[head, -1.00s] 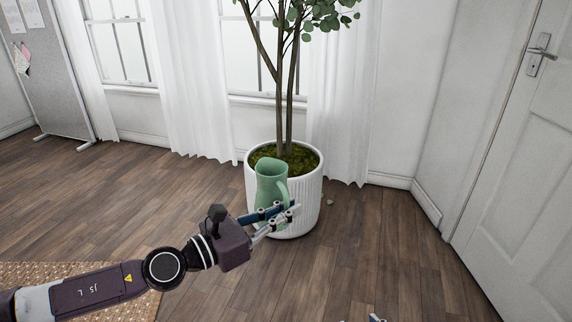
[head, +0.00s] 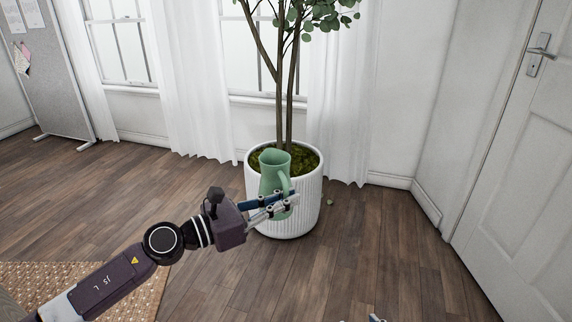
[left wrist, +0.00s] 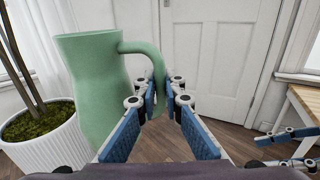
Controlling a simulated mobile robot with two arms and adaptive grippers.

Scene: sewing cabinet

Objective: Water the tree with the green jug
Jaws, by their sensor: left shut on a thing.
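The green jug (head: 273,177) is held in front of the white ribbed planter (head: 300,208), close to upright, with its mouth near the rim. My left gripper (head: 283,203) is shut on the jug's handle. In the left wrist view the handle (left wrist: 157,75) comes down between the blue finger pads, and the jug's body (left wrist: 95,90) is left of them. The tree (head: 284,90) stands in mossy soil (head: 300,158) in the planter. My right gripper (left wrist: 288,148) shows at the right of the left wrist view, its blue fingers apart and empty. Only a tip shows in the head view.
White curtains (head: 338,110) and windows (head: 250,60) are behind the tree. A white door (head: 520,170) is at the right. A woven rug (head: 130,285) lies at the lower left. A wooden table (left wrist: 305,103) shows in the left wrist view. The floor around the planter is mostly clear.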

